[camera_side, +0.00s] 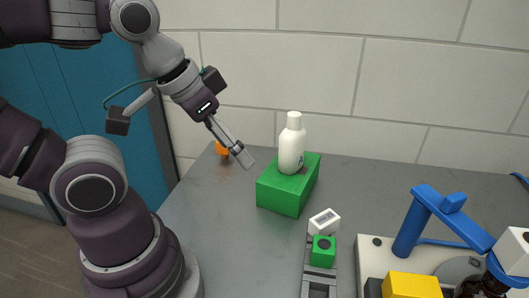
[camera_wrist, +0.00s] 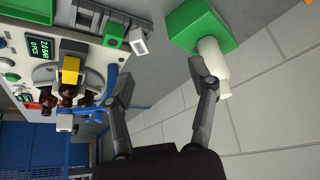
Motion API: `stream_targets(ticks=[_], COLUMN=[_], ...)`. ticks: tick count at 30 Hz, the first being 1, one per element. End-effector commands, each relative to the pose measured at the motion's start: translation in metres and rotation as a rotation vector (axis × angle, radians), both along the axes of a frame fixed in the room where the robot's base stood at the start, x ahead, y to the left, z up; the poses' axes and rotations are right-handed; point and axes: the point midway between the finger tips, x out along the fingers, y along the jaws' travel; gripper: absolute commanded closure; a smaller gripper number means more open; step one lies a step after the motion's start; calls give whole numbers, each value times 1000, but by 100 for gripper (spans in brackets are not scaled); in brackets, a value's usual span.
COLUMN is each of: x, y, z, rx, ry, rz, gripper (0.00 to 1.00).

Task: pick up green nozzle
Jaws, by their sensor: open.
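My gripper (camera_side: 244,158) is open and empty, raised above the table, to the left of and beyond the green nozzle. In the wrist view its fingers (camera_wrist: 164,82) are spread wide, with nothing between them.
A white bottle (camera_side: 291,148) stands on a larger green block (camera_side: 281,198) close to the right of my gripper. An orange object (camera_side: 221,149) is partly hidden behind the gripper. A machine with a blue arm (camera_side: 447,212) and yellow block (camera_side: 411,286) stands right. The table's left part is clear.

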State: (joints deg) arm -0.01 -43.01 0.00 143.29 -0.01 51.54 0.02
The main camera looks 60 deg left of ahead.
Motion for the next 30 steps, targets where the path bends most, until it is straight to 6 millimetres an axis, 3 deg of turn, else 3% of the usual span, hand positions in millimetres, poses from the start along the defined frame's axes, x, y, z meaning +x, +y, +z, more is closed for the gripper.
stream_targets(ticks=[14,18,26,29,30], x=[0,0,0,8,14], y=[0,0,0,-5,-10], z=[0,0,0,2,4], rx=[0,0,2,50,92], ry=[0,0,1,33,60], rz=[0,0,-6,-132,-248], gripper=[42,30,30,30,30])
